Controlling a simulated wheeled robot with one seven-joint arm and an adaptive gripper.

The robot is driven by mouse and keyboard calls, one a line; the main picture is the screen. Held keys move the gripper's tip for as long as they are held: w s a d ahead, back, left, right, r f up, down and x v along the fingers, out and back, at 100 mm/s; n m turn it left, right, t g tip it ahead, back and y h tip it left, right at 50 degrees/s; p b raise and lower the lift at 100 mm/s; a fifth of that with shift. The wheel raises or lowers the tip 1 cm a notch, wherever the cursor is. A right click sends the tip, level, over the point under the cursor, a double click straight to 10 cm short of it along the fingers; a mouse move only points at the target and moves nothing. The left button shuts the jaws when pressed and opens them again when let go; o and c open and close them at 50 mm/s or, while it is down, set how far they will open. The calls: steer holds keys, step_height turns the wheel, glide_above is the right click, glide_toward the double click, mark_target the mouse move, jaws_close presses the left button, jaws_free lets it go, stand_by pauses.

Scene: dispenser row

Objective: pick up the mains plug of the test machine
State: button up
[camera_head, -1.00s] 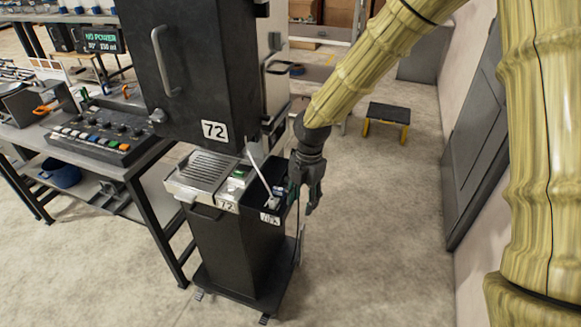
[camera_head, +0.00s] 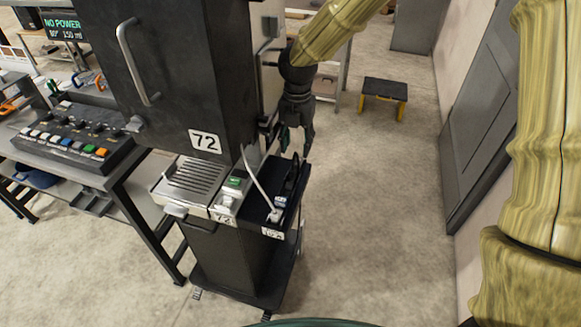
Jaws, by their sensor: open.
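The test machine (camera_head: 180,60) is the tall black cabinet marked 72, on a narrow black pedestal. A pale cord (camera_head: 255,180) runs down from it to a small white plug-like piece (camera_head: 275,214) on the black side shelf (camera_head: 265,196). I take this for the mains plug; its far side and any pins are too small to make out. My gripper (camera_head: 295,150) is open and points down beside the cabinet's right side, above and behind the shelf. It is apart from the white piece.
A small dark object (camera_head: 291,176) stands on the shelf below my gripper. A bench with a button panel (camera_head: 75,136) is at left. A wall with a dark door (camera_head: 487,120) is at right.

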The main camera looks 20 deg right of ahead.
mark_target(293, 169)
steer(key=f, duration=0.3)
steer(key=shift+s+a+f+p, duration=0.2)
steer(key=shift+a+f+p, duration=0.05)
steer(key=shift+f+p, duration=0.15)
steer(key=shift+w+f, duration=0.1)
steer(key=shift+f, duration=0.1)
steer(key=shift+s+a+f+p, duration=0.1)
steer(key=shift+s+f+p, duration=0.25)
steer(key=shift+f+p, duration=0.15)
steer(key=f, duration=0.1)
steer(key=f+p, duration=0.1)
steer(key=f, duration=0.1)
steer(key=shift+w+a, duration=0.1)
steer(key=shift+a, duration=0.25)
steer(key=shift+f, duration=0.6)
jaws_close()
